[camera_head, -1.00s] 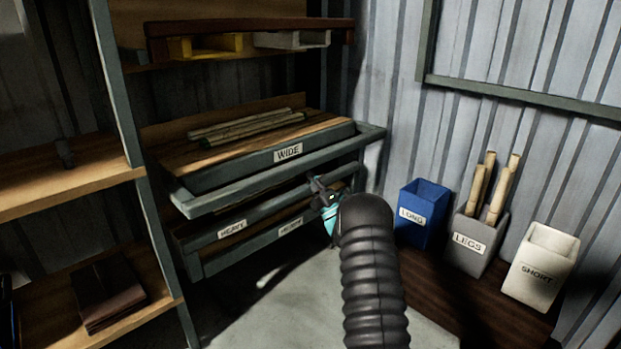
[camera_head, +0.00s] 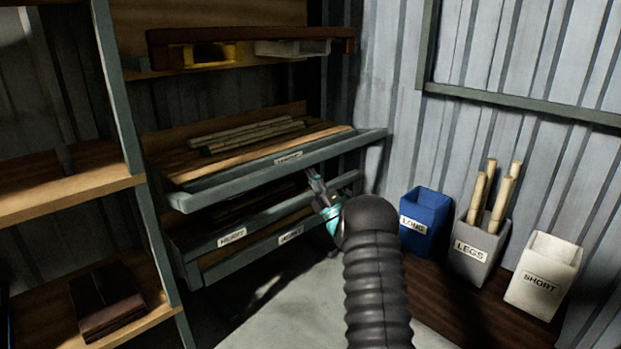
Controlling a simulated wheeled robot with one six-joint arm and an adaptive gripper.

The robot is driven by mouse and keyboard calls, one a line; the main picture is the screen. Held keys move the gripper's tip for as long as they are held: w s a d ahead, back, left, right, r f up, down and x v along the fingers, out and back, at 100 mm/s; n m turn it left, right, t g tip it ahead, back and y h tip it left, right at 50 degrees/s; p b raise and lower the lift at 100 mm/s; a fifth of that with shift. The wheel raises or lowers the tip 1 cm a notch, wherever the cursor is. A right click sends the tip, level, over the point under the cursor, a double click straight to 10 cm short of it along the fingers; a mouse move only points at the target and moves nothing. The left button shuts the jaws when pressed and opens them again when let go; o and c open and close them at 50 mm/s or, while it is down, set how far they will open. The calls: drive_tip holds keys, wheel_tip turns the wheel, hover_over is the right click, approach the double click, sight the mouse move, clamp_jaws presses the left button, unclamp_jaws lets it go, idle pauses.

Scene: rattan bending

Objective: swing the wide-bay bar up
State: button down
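The wide-bay bar (camera_head: 245,179) is a long grey-green rail running level across the front of the upper bay of the rack. It covers the lower part of the bay's white label (camera_head: 288,158), so the word is hard to read. My gripper (camera_head: 311,177), dark with a teal part, is just below the right half of the bar, with its tips at or very near the bar's underside. Contact is not certain. The fingers are small and dark, so their opening does not show. Several pale poles (camera_head: 245,135) lie on the bay's wooden shelf behind the bar.
Below are two labelled lower bays (camera_head: 232,239). A pallet shelf (camera_head: 250,36) is above. A wooden shelf unit (camera_head: 70,190) stands left. At right are a blue LONG bin (camera_head: 426,217), a grey LEGS bin (camera_head: 478,247) with poles, and a white SHORT bin (camera_head: 545,276).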

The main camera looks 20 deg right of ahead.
sight(310, 154)
drive_tip(key=shift+s+d+r, duration=0.1)
drive_tip(key=shift+r, duration=0.4)
drive_tip(key=shift+r, duration=1.65)
drive_tip(key=shift+w+r, duration=0.15)
drive_tip(key=shift+w, duration=0.05)
drive_tip(key=shift+w+a+r, duration=0.15)
drive_tip(key=shift+w+r, duration=0.15)
drive_tip(key=shift+r, duration=0.45)
drive_tip(key=shift+w+a+r, duration=0.15)
drive_tip(key=shift+w+r, duration=0.1)
drive_tip(key=shift+r, duration=0.45)
drive_tip(key=shift+w+r, duration=0.1)
drive_tip(key=shift+w, duration=0.05)
